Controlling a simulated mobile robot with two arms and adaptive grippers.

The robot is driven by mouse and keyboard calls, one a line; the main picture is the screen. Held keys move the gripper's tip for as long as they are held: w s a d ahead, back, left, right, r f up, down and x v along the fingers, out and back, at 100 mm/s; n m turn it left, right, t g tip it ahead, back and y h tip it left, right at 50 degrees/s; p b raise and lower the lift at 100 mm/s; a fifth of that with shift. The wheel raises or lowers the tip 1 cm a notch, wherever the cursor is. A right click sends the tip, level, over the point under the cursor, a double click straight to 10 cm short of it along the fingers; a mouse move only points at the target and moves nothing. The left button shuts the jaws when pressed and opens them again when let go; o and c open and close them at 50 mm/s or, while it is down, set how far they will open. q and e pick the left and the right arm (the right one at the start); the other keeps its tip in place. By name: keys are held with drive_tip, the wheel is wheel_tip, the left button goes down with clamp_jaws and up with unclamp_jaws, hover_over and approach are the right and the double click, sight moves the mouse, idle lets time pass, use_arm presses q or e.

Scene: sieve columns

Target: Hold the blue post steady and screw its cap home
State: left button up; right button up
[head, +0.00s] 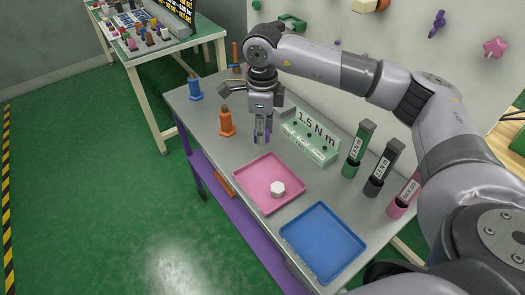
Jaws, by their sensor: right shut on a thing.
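The blue post (195,91) stands upright near the left end of the grey workbench, with a brown tip on top and no gripper touching it. My right gripper (262,138) points down over the middle of the bench, to the right of the blue post. Its fingers are closed together on a small thing that they mostly hide, so I cannot tell what it is. A white faceted piece (278,189) lies in the pink tray (262,204); I cannot tell whether it is a cap. My left gripper is out of view.
An orange post (226,125) stands just left of my right gripper. A green stand marked 1.5 N m (312,142) is behind. Green (358,150), dark (385,168) and pink (404,195) labelled columns stand at right. An empty blue tray (323,242) lies at the front.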

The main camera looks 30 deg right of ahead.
drive_tip(key=shift+r, duration=2.5)
drive_tip(key=shift+f, duration=0.1)
drive_tip(key=shift+s+a+f+n, duration=0.15)
drive_tip(key=shift+s+a+n, duration=0.1)
drive_tip(key=shift+n, duration=0.35)
drive_tip(key=s+a+f+n, duration=0.3)
drive_tip(key=s+n, duration=0.4)
drive_tip(key=n, duration=0.5)
drive_tip(key=s+a+f+n, duration=0.3)
drive_tip(key=s+n, duration=0.3)
drive_tip(key=n, duration=0.6)
drive_tip(key=shift+s+f, duration=0.4)
